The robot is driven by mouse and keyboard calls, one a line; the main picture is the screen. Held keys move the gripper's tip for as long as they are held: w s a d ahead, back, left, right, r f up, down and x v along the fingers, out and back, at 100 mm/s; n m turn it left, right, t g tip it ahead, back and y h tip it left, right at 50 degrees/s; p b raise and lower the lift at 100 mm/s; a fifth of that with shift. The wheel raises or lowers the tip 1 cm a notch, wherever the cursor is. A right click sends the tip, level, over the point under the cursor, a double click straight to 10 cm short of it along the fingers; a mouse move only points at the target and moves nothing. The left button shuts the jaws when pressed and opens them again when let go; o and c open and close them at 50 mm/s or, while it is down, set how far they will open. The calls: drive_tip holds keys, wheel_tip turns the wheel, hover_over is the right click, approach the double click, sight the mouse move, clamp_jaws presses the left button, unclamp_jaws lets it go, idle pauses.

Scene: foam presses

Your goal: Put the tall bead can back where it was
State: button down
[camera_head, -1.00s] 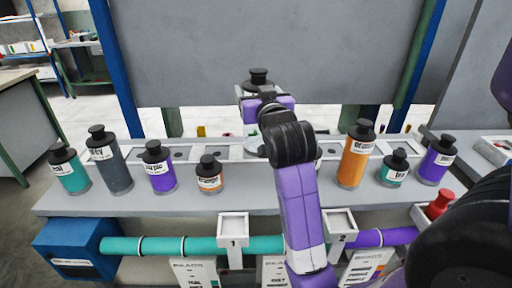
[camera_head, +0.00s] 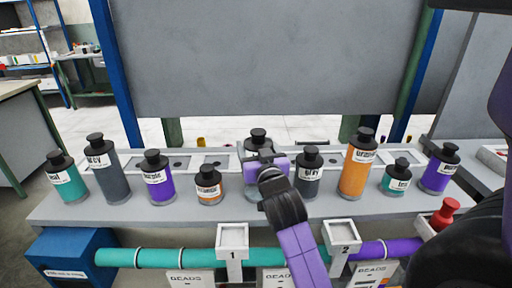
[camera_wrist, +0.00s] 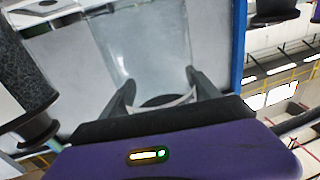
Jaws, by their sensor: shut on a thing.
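My gripper (camera_head: 266,165) is shut on a can in the middle of the bench row. The held can's black cap (camera_head: 258,140) shows above the gripper and a pale, clear part shows below it; the middle is hidden. It is upright, and I cannot tell whether its base touches the bench. In the wrist view the fingers (camera_wrist: 163,95) close around a clear, pale can body (camera_wrist: 145,45). The label of the held can is not visible.
Close to the right stand a grey can (camera_head: 308,177) and a tall orange can (camera_head: 357,172). A small orange can (camera_head: 208,187) and a purple can (camera_head: 157,180) stand to the left. A rack strip (camera_head: 120,168) with holes runs behind. A grey panel (camera_head: 260,60) rises at the back.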

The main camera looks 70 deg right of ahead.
drive_tip(key=shift+r, duration=0.1)
drive_tip(key=shift+c, duration=0.8)
unclamp_jaws()
drive_tip(key=shift+f, duration=0.2)
drive_tip(key=shift+r, duration=0.1)
